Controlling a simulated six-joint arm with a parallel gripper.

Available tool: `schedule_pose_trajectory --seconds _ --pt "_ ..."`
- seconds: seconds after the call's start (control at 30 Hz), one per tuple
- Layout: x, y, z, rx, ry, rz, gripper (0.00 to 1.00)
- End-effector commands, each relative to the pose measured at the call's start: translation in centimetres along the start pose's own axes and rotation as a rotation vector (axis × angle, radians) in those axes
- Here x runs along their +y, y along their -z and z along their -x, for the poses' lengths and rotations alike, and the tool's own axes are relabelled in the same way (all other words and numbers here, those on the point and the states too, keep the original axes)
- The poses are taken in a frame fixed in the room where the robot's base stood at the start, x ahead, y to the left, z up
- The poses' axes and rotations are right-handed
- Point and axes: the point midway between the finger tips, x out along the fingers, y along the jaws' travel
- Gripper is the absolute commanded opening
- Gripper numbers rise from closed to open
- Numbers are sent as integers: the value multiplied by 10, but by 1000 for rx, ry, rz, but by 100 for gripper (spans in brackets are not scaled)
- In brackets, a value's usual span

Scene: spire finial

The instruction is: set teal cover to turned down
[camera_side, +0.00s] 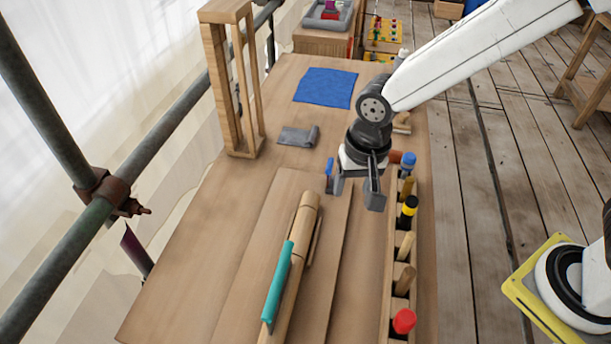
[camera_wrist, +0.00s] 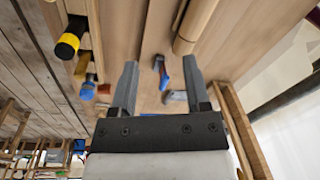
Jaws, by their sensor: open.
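The teal cover (camera_side: 277,284) is a long narrow strip lying along the left side of a pale wooden spire piece (camera_side: 304,222) on the bench. Whether it is turned up or down I cannot tell for sure. My gripper (camera_side: 355,193) is open and empty above the bench, beyond and to the right of the spire piece's far end, apart from the cover. In the wrist view my gripper (camera_wrist: 160,65) has its two fingers spread, and the end of the spire piece (camera_wrist: 194,28) shows at the top. The cover is not visible there.
A wooden rack (camera_side: 386,300) with several coloured-handled tools runs along the bench's right side. A tall wooden frame (camera_side: 218,90) stands at the back left. A blue cloth (camera_side: 326,88) and a grey piece (camera_side: 298,136) lie behind. The bench left of the spire piece is clear.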

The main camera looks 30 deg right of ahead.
Motion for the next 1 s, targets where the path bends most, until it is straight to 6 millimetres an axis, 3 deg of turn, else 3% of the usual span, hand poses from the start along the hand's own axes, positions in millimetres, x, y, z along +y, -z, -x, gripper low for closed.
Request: schedule_pose_trajectory --seconds 0.03,0.3,0.5,0.7,1.0 --pt "-17 -8 -2 -10 -5 -23 61" --pt "-92 -59 -10 -46 -48 -205 61" --pt "-130 -98 -14 -54 -80 -316 61" --pt "-145 -117 -16 -54 -96 -370 61" --pt "-145 -118 -19 -54 -98 -378 61"
